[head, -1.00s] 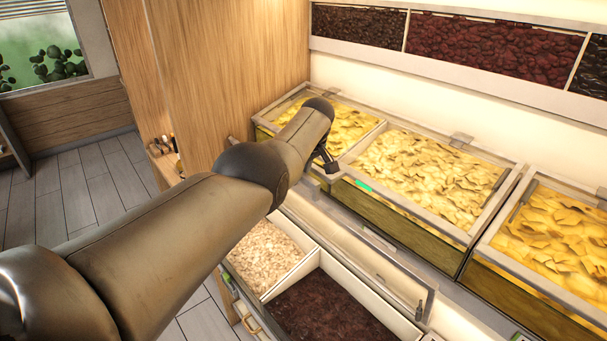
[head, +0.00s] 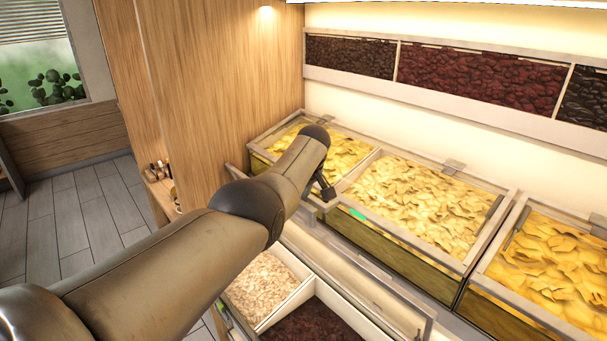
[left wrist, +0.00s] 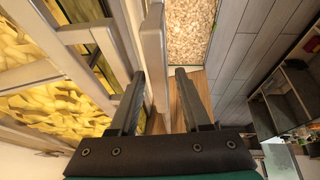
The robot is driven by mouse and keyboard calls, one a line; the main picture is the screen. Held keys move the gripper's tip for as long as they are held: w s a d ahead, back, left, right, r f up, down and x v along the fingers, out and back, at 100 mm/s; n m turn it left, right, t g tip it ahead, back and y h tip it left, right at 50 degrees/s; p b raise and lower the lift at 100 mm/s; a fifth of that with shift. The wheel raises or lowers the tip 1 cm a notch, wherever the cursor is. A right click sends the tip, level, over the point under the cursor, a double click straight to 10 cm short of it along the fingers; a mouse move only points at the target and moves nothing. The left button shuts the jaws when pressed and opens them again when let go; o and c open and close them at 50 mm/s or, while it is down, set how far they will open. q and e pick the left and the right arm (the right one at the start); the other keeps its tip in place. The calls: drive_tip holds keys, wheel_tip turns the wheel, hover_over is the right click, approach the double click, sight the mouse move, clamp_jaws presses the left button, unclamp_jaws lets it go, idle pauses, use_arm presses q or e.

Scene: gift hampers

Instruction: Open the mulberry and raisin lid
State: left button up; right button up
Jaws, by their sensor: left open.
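The lower bin with pale mulberry-like pieces (head: 262,284) on one side and dark raisin-like fruit (head: 318,325) on the other shows at the bottom of the head view. Its framed clear lid (head: 427,322) stands raised and tilted between this bin and the upper bins. My left gripper (head: 323,190) is at the lid's far upper corner, partly hidden by my arm. In the left wrist view the gripper (left wrist: 160,100) is open, with a pale frame bar (left wrist: 156,55) running between its fingers. Whether a finger touches it, I cannot tell. My right gripper is not in view.
Lidded upper bins of yellow chips (head: 430,205) stand close behind my left gripper. A wooden panel (head: 215,95) rises to the left of them. Dark fruit compartments (head: 480,75) line the wall. Open floor (head: 75,215) lies at the left.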

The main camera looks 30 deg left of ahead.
use_arm(q)
drive_tip(key=shift+p+v, duration=0.9)
drive_tip(key=shift+v, duration=0.9)
drive_tip(key=v, duration=1.1)
drive_tip(key=shift+f, duration=0.1)
